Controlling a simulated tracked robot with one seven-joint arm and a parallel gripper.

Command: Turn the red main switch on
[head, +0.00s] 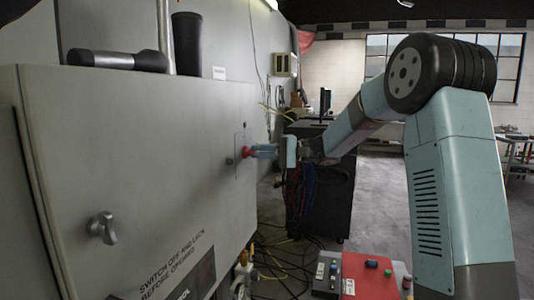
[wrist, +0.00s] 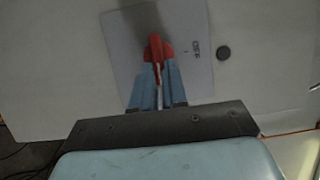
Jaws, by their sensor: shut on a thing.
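The red main switch (head: 246,152) sticks out from a plate (head: 238,158) on the grey cabinet's front, near its right edge. In the wrist view the red switch handle (wrist: 155,50) stands in front of its pale plate (wrist: 195,65), which has "OFF" printed right of the handle. My gripper (head: 262,151) reaches the switch from the right. In the wrist view my gripper (wrist: 156,82) has its blue fingers on both sides of the red handle, shut on it. The fingers hide the handle's lower part.
The grey cabinet (head: 130,150) has a latch knob (head: 103,228) and a warning label (head: 178,272). A flashlight-like tool (head: 118,60) and a dark cup (head: 187,43) are on top. A red control box (head: 365,278) stands low in front. Cables (head: 280,250) lie on the floor.

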